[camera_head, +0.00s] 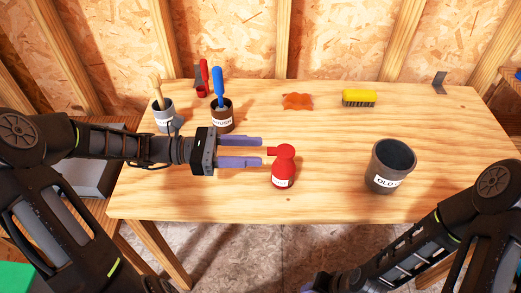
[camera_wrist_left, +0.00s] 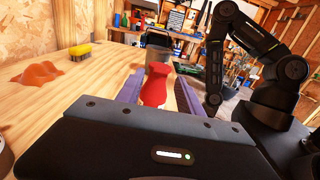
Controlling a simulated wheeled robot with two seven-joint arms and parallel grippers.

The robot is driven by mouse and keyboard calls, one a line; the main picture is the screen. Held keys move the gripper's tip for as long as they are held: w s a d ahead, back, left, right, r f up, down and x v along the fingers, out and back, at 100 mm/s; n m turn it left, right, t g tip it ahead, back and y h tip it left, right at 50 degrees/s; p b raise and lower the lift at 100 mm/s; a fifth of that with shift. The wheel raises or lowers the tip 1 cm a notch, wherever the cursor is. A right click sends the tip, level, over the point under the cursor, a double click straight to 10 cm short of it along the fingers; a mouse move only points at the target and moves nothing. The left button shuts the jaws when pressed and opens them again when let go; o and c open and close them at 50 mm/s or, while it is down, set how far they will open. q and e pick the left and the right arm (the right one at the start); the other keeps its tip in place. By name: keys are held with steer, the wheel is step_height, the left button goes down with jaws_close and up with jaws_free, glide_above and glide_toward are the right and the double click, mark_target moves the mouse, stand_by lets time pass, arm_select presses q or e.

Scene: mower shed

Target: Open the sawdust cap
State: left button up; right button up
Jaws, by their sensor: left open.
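No cap marked as sawdust can be made out. A brown cup (camera_head: 222,124) with a blue-handled tool stands at the back left, its label only partly readable. In the left wrist view the bottle (camera_wrist_left: 153,90) shows between the fingers. My right gripper (camera_head: 312,287) shows only partly at the bottom edge, its fingers mostly out of view.
A dark grey pot (camera_head: 382,160) labelled "OLD O..." stands at the right. A grey cup (camera_head: 163,118) with a wooden handle, a red tool (camera_head: 203,80), an orange cloth (camera_head: 298,101) and a yellow brush (camera_head: 358,97) are behind. The wooden table (camera_head: 335,140) is clear between bottle and pot.

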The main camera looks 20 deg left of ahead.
mark_target(281, 152)
arm_select(q)
steer(key=x, duration=0.2)
steer(key=shift+d, duration=0.3)
jaws_close()
stand_by(0.4)
